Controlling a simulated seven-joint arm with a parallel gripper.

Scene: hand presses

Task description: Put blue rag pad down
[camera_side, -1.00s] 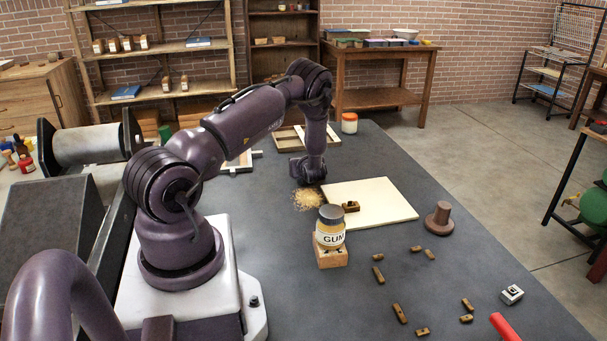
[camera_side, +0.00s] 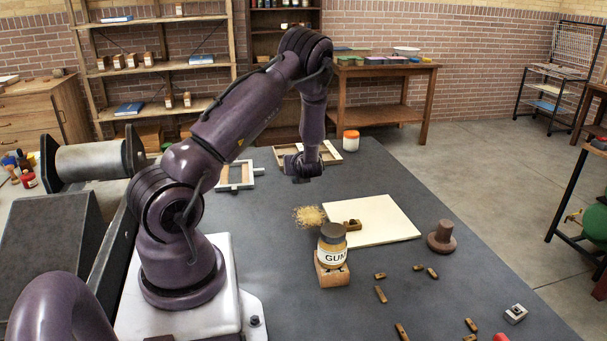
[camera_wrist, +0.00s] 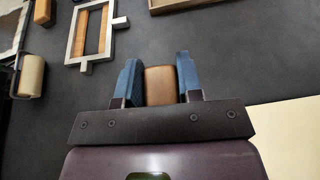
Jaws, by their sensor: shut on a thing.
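My gripper (camera_side: 303,179) hangs above the dark table, left of and behind the pale board in the side view. In the wrist view my gripper (camera_wrist: 158,62) has two blue fingers closed on the sides of a tan-brown block (camera_wrist: 161,86) with rounded edges. No separate blue cloth can be made out on it; its underside is hidden. In the side view the held thing is too dark and small to make out. A clear gap shows between gripper and table.
A shavings pile (camera_side: 309,216), pale board (camera_side: 372,220), gum jar (camera_side: 332,245) on a wooden block, and brown knobbed tool (camera_side: 441,238) stand nearer. Bare table (camera_wrist: 225,70) lies between frames and board.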

